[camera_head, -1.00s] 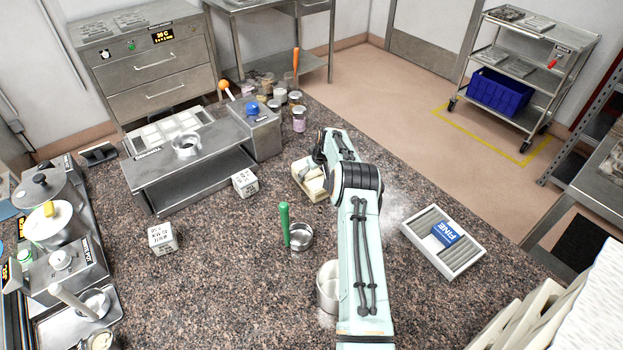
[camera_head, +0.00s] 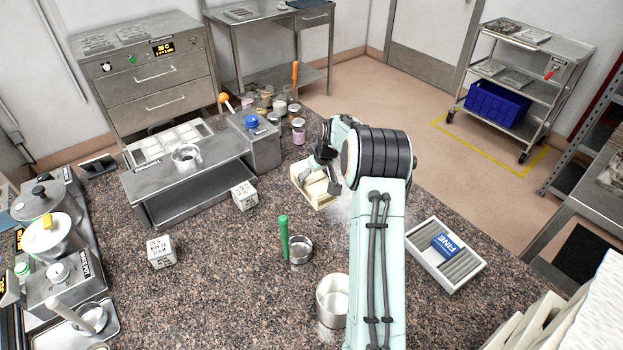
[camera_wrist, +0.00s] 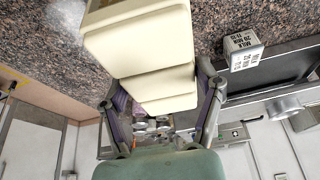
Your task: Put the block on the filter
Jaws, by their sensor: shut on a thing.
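My gripper (camera_head: 322,165) is over the middle of the counter, partly hidden by its own arm links. Its fingers (camera_wrist: 163,97) are shut on a cream stepped block (camera_wrist: 140,62), which fills the upper middle of the wrist view. The block also shows in the head view (camera_head: 312,193), low over the counter or touching it; I cannot tell which. Nothing is clearly marked as a filter. A small round metal cup (camera_head: 300,252) with a green upright handle (camera_head: 284,238) stands in front of the block; I cannot see whether it has a mesh.
A pale tray (camera_head: 470,277) with grey ribs holds a blue FINE piece (camera_head: 445,244) at right. An open metal pot (camera_head: 333,297) stands beside my arm. Labelled white cubes (camera_head: 161,251) (camera_head: 244,195) stand left. A steel bench unit (camera_head: 185,190) and jars (camera_head: 298,130) are behind.

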